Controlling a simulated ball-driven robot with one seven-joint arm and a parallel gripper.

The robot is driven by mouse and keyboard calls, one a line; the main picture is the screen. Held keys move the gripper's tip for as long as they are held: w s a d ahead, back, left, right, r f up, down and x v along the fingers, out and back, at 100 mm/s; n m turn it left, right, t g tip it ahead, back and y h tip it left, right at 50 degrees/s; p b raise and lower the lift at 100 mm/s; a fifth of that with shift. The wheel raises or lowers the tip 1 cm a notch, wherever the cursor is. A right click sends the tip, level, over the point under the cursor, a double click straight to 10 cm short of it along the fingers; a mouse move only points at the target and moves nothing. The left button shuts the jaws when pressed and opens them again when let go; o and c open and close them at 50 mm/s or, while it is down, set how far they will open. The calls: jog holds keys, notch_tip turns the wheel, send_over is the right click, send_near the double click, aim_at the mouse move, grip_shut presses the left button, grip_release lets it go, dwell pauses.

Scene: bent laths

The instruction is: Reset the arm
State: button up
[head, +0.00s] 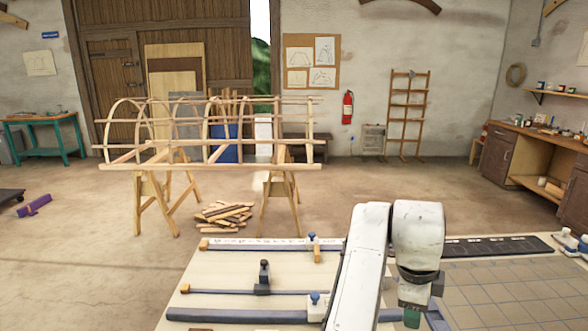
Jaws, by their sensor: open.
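My white arm rises from the bottom edge of the head view, right of the middle, and folds over at the top. Its end points down over the workbench (225,265). My gripper (412,317) shows only in part, as a small dark green end below the wrist near the bottom edge. It is open, and I see nothing held in it. The arm hides part of the bench behind it.
The bench carries blue rails, a dark clamp (263,278) and a gridded mat (500,290). A cabinet bench (535,150) stands at right. The floor between is open.

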jog(key=s+d+f+n+t+h, duration=0.1)
jog(key=s+d+f+n, duration=0.2)
jog(key=d, duration=0.2)
jog(key=s+d+f+n+t+h, duration=0.1)
jog(key=s+d+f+n, duration=0.2)
jog(key=d, duration=0.3)
jog(key=s+f+n, duration=0.2)
jog(key=s+n, duration=0.2)
jog(key=s+a+f+n+t+y, duration=0.1)
jog(key=s+f+n, duration=0.2)
jog(key=s+n, duration=0.1)
jog(key=s+f+n, duration=0.3)
jog(key=s+n, duration=0.1)
jog(key=shift+s+a+f+y, duration=0.15)
jog(key=shift+s+a+y, duration=0.15)
jog(key=shift+s+a, duration=0.1)
jog(key=s+a+f+n+y+b, duration=0.1)
jog(key=s+a+f+n+y, duration=0.3)
jog(key=s+a, duration=0.4)
jog(key=s+d+f+n+g+h+b, duration=0.1)
jog(key=s+d+f+g+b, duration=0.2)
jog(key=s+f+b, duration=0.5)
jog(key=s+f, duration=0.3)
jog(key=f, duration=0.3)
jog(key=shift+g, duration=0.4)
